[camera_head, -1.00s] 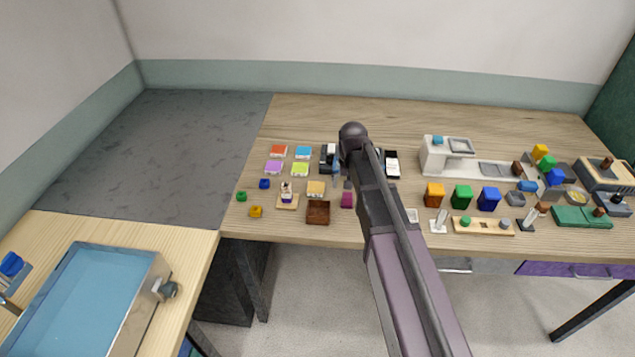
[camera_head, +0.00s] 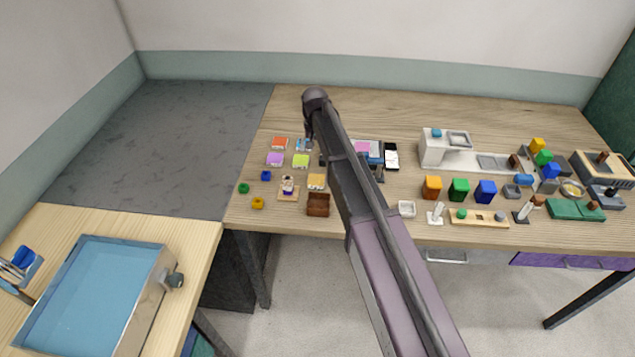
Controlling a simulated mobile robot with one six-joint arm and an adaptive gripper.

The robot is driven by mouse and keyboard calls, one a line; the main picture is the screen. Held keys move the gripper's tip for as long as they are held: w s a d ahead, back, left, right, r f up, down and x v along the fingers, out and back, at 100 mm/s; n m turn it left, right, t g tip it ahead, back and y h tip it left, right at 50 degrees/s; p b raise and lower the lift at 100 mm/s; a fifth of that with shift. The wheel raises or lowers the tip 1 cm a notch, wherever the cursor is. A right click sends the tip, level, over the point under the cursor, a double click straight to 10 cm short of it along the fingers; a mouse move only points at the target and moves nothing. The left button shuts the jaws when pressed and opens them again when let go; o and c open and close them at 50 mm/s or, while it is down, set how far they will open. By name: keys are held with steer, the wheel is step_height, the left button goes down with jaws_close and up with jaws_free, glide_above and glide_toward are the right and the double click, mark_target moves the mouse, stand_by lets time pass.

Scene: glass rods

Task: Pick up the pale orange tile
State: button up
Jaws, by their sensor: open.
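The pale orange tile (camera_head: 316,181) lies on the wooden table, just behind a small brown open box (camera_head: 318,204). My gripper (camera_head: 309,146) is small in the view, at the far end of my arm, and points down over the blue tile (camera_head: 300,144), which it partly hides. It is behind the pale orange tile, up and slightly left of it in the picture, and apart from it. The jaws are open, and I see nothing held in them.
An orange-red tile (camera_head: 280,143), a purple tile (camera_head: 275,159) and a lime tile (camera_head: 301,161) lie close by. A small figure on a stand (camera_head: 288,187) is left of the pale orange tile. My arm covers part of the table to the right.

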steer(key=b, duration=0.8)
glide_above(316, 179)
steer(key=shift+a+f, duration=0.1)
steer(key=shift+f, duration=4.05)
steer(key=shift+f, duration=0.1)
steer(key=shift+s+f+b, duration=0.1)
steer(key=shift+f+b, duration=2.4)
steer(key=shift+b, duration=0.15)
steer(key=c, duration=1)
